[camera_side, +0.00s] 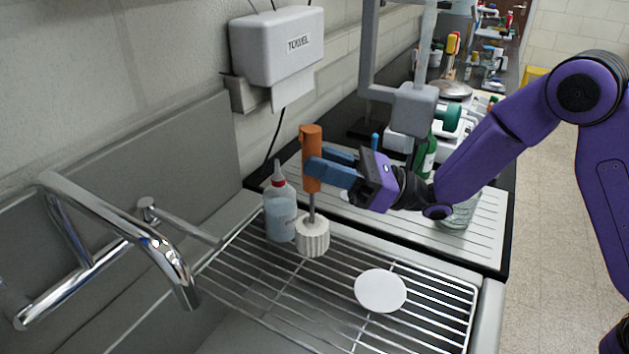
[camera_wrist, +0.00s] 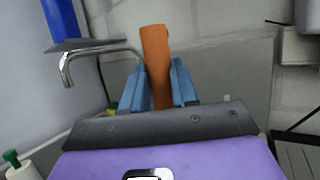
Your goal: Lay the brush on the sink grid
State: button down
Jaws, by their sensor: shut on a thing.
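The brush has an orange handle (camera_side: 311,160), a thin metal shaft and a white ribbed head (camera_side: 312,238). It is upright with the head down, over the back part of the wire sink grid (camera_side: 262,288). I cannot tell whether the head touches the wires. My gripper (camera_side: 325,168) has blue fingers and is shut on the orange handle from the right. In the wrist view the handle (camera_wrist: 155,62) stands between the two blue fingers (camera_wrist: 160,85), and the brush head is hidden.
A white disc (camera_side: 380,291) lies on the grid's right part. A chrome faucet (camera_side: 120,235) arches at the left. A towel dispenser (camera_side: 278,45) hangs behind. The grid's front middle is clear.

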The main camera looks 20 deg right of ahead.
aim_at(314, 183)
jog(key=shift+a, duration=0.3)
jog(key=shift+w+a+f, duration=0.1)
jog(key=shift+a+f, duration=0.1)
jog(key=shift+f, duration=0.45)
jog(key=shift+w+a+f, duration=0.1)
jog(key=shift+a+f, duration=0.05)
jog(key=shift+f, duration=0.95)
jog(key=c, duration=0.9)
grip_release()
jog(key=shift+f, duration=0.1)
jog(key=shift+o, duration=0.2)
jog(key=v, duration=1.2)
